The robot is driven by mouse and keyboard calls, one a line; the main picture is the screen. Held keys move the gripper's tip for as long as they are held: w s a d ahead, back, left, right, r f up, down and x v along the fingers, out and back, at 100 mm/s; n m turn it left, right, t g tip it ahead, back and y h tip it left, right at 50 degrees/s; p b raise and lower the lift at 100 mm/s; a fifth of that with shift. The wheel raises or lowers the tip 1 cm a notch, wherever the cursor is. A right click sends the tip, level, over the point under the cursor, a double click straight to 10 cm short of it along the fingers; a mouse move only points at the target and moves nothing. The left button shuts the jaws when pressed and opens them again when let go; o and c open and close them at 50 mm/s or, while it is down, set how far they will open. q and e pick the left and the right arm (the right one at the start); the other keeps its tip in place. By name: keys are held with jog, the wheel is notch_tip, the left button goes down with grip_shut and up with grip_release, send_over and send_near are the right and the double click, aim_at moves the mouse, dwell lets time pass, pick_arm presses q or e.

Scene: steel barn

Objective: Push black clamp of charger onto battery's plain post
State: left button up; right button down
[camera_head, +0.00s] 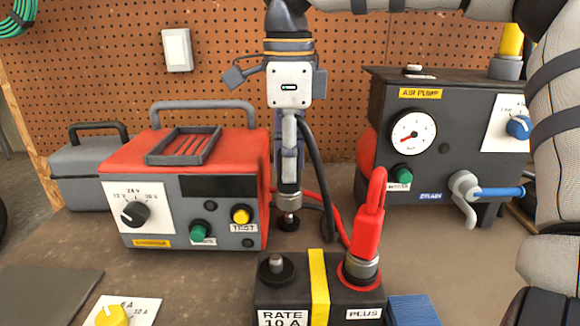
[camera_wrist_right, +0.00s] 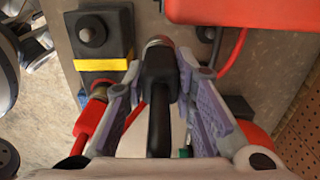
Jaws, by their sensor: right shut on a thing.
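The battery (camera_head: 286,297) is dark with a yellow band, at the bottom of the head view. Its plain post (camera_head: 276,265) is bare, on the left of its top; it also shows in the wrist view (camera_wrist_right: 92,28). A red clamp (camera_head: 368,232) sits on the plus post. My left gripper is not in view.
The red charger (camera_head: 193,180) stands left of the gripper. A grey air pump (camera_head: 440,140) stands at the right. A small dark stub (camera_head: 288,222) is just below the clamp's end; contact is unclear. A red cable runs to the red clamp. A pegboard (camera_head: 220,50) closes the back.

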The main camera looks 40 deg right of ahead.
jog(key=s+a+r, duration=0.6)
jog(key=s+a, duration=0.1)
jog(key=a, duration=0.1)
jog(key=shift+w+f, duration=0.15)
jog(key=shift+f, duration=2.2)
jog(key=shift+f, duration=0.1)
jog(key=shift+f, duration=2)
jog(key=shift+f, duration=0.15)
jog(key=c, duration=1.2)
grip_release()
jog(key=shift+c, duration=0.2)
notch_tip(320, 180, up, 12)
